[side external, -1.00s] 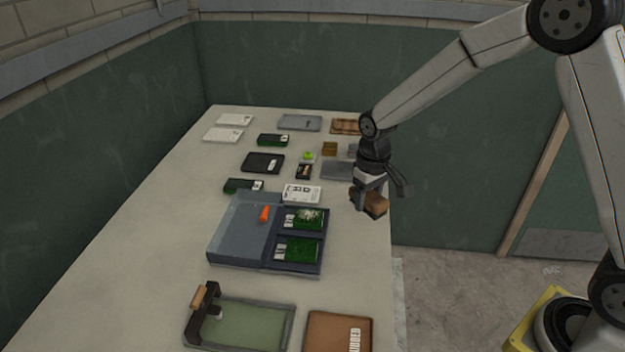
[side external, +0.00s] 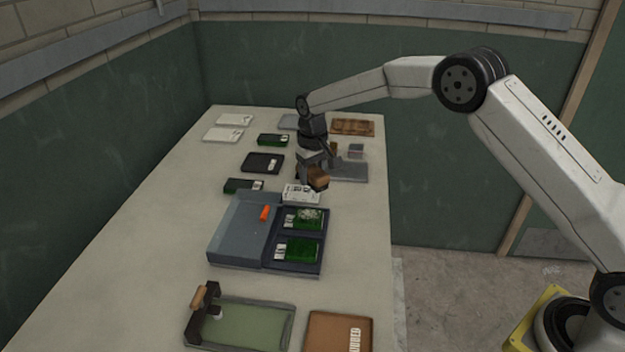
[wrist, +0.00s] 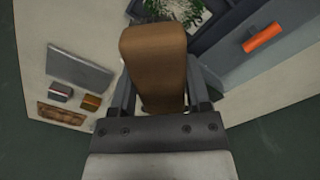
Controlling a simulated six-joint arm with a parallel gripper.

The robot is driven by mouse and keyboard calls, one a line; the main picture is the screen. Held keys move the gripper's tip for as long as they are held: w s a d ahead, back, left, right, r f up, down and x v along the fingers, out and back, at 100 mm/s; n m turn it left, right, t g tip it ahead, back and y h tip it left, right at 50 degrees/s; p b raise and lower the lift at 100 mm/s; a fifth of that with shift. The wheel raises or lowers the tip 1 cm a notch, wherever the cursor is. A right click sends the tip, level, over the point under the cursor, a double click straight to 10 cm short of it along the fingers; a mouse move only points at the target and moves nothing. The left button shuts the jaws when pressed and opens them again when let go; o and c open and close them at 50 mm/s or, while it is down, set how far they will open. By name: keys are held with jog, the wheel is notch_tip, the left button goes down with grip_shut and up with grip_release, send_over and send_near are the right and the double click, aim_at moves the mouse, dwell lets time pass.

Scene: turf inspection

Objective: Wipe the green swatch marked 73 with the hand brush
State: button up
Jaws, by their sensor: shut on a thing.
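My gripper (side external: 312,170) is shut on the hand brush (side external: 319,181), which has a brown wooden back and also fills the middle of the wrist view (wrist: 153,65). The brush is held above the white card near the back of the grey case. A green swatch with pale debris on it (side external: 312,224) lies in the upper compartment of the case, and its edge shows in the wrist view (wrist: 190,20). A second green swatch (side external: 301,250) lies in the lower compartment and looks clean. The numbers on the labels are too small to read, so I cannot tell which is 73.
The grey case (side external: 235,235) has an orange piece (side external: 265,213) on its lid. More dark-framed swatches (side external: 272,140) lie behind it. A green tray with a black bracket (side external: 250,325) and a brown board (side external: 338,333) are in front. The table's left side is clear.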

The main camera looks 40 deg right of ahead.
jog(key=shift+w+a+f, duration=0.1)
jog(key=shift+w+a, duration=0.25)
jog(key=shift+w, duration=0.5)
jog(key=shift+f, duration=0.1)
